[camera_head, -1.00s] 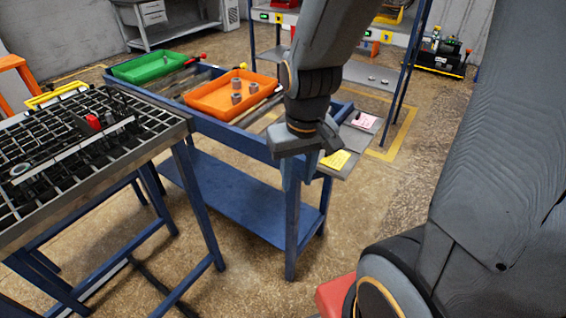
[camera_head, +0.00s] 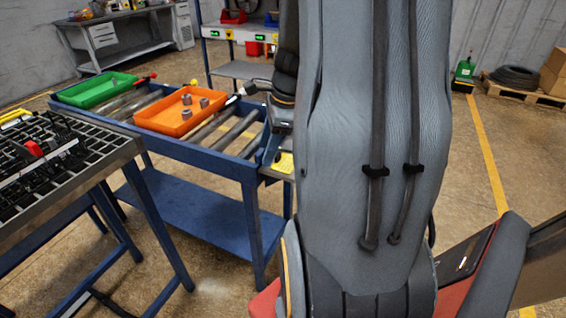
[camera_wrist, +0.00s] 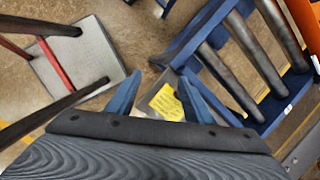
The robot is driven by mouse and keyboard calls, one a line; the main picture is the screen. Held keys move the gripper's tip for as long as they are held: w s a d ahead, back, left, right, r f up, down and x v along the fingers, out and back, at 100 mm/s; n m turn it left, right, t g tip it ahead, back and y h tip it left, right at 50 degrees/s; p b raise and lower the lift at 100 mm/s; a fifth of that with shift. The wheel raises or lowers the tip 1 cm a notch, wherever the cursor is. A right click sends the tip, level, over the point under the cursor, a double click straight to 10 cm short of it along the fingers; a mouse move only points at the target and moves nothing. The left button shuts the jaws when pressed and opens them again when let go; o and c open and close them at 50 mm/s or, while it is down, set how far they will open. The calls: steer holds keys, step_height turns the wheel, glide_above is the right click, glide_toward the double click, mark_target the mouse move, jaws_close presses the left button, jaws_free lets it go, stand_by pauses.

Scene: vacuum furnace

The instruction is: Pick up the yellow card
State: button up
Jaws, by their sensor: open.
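The yellow card (camera_head: 284,163) lies on the small grey shelf at the right end of the blue roller cart (camera_head: 205,160). My arm covers part of it in the head view. In the wrist view the yellow card (camera_wrist: 167,102) shows dark print and lies on a grey surface, seen between the two blue fingers of my gripper (camera_wrist: 159,77). My gripper is open and empty. It appears to be above the card; I cannot tell the exact height.
The cart carries an orange tray (camera_head: 158,121) with grey parts and a green tray (camera_head: 84,92). Bare rollers (camera_wrist: 229,72) lie beside the card's shelf. A grid-topped table (camera_head: 99,170) stands at left. A shelf rack stands behind.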

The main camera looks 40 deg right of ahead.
mark_target(279, 155)
steer(key=d+m+t, duration=0.1)
steer(key=d+m, duration=0.6)
steer(key=d, duration=0.1)
steer(key=shift+d+p+x, duration=0.15)
steer(key=shift+p+x, duration=0.1)
steer(key=shift+x, duration=1.55)
steer(key=shift+d+p+x, duration=0.15)
steer(key=shift+p+x, duration=0.05)
steer(key=shift+x, duration=1.65)
steer(key=shift+w, duration=0.1)
steer(key=c, duration=1.1)
